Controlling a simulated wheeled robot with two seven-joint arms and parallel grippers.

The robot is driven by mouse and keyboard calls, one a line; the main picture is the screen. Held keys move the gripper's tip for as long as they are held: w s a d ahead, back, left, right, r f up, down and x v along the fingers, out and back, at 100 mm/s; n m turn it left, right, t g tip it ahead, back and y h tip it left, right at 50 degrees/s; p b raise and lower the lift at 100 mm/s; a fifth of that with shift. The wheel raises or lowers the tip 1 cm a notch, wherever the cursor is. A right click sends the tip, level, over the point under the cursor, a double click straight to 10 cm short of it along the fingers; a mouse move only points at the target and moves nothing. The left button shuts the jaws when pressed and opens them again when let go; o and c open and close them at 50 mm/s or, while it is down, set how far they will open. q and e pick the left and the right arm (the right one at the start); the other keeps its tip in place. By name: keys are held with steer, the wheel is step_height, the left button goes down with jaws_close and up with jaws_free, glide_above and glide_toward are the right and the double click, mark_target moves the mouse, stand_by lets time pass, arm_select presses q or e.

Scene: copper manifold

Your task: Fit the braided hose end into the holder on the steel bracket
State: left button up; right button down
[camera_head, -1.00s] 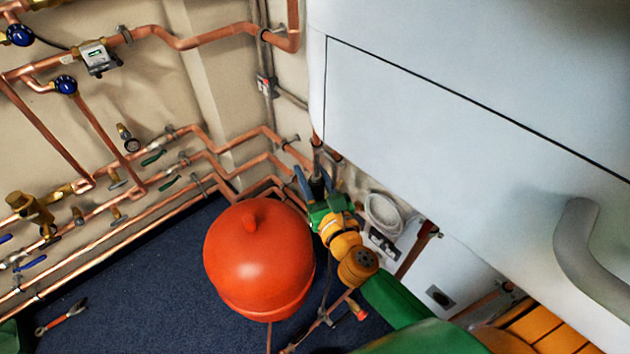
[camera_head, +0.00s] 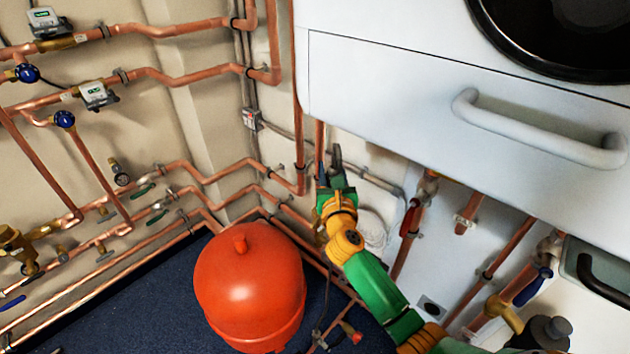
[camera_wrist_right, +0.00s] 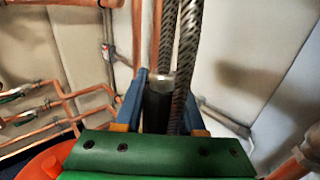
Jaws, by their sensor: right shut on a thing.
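My right gripper (camera_head: 333,163) is up near the lower left edge of the white cabinet, by the vertical copper pipes. In the right wrist view, its blue fingers (camera_wrist_right: 160,108) are closed around a dark sleeve with a metal collar (camera_wrist_right: 160,82), the end of the braided hose (camera_wrist_right: 165,45). A second braided length (camera_wrist_right: 188,55) runs upward beside it and crosses close to the right finger. The steel bracket and its holder cannot be made out in either view. My left gripper is not in view.
The white cabinet (camera_head: 400,95) overhangs on the right. An orange-red tank (camera_head: 250,285) stands below on the blue floor. Copper pipes (camera_head: 200,80) line the left wall. A grey conduit (camera_wrist_right: 222,118) lies just right of the gripper. A red-handled valve (camera_head: 409,220) is farther right.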

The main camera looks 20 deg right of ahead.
steer(key=s+d+f+m+g+h+b, duration=0.1)
steer(key=d+m+g+h+b, duration=0.4)
steer(key=d, duration=0.3)
arm_select(q)
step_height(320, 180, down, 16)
steer(key=b, duration=1)
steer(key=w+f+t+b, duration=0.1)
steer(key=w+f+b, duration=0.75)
steer(key=b, duration=0.45)
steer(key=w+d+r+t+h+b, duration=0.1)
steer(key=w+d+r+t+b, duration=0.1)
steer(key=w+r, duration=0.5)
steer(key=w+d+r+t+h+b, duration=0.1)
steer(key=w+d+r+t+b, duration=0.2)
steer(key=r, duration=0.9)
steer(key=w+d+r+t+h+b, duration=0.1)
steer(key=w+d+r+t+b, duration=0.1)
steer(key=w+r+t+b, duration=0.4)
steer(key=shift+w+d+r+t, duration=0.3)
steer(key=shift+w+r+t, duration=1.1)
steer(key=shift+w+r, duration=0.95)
arm_select(e)
step_height(320, 180, down, 37)
steer(key=t+h, duration=0.1)
steer(key=shift+a, duration=0.2)
